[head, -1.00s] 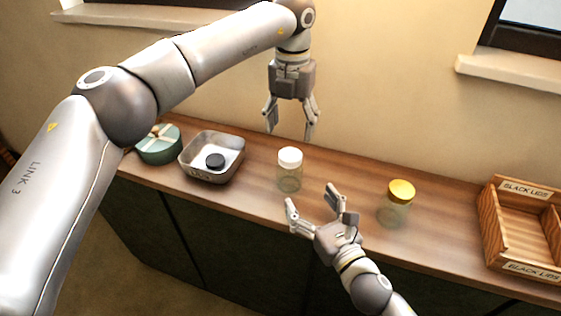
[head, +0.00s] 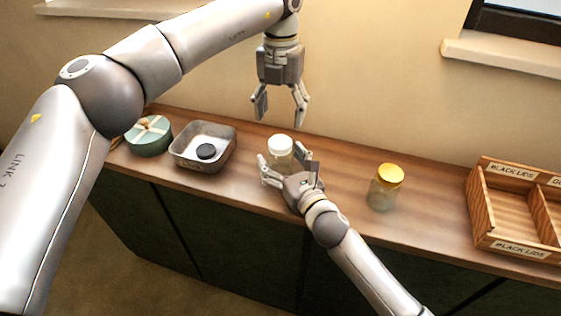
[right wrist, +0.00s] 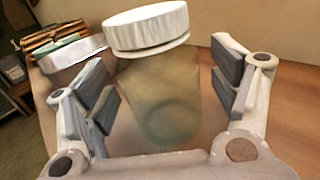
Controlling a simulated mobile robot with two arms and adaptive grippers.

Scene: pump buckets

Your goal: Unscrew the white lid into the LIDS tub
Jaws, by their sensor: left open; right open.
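The white lid (head: 280,142) sits on a clear glass jar (head: 277,162) standing upright on the counter. In the right wrist view the white lid (right wrist: 147,27) tops the jar (right wrist: 160,95), which stands between the open fingers of my right gripper (right wrist: 165,95). A gap shows on the right side of the jar; contact on the left is unclear. My right gripper (head: 286,169) is open around the jar in the head view. My left gripper (head: 280,108) is open and empty, pointing down above and behind the jar. A metal tub (head: 228,150) with a black lid (head: 206,151) inside stands left of the jar.
A jar with a yellow lid (head: 390,174) stands to the right. A wooden box (head: 479,215) labelled BLACK LIDS is at the far right. A green round box (head: 149,140) stands at the far left. Counter between the two jars is mostly clear.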

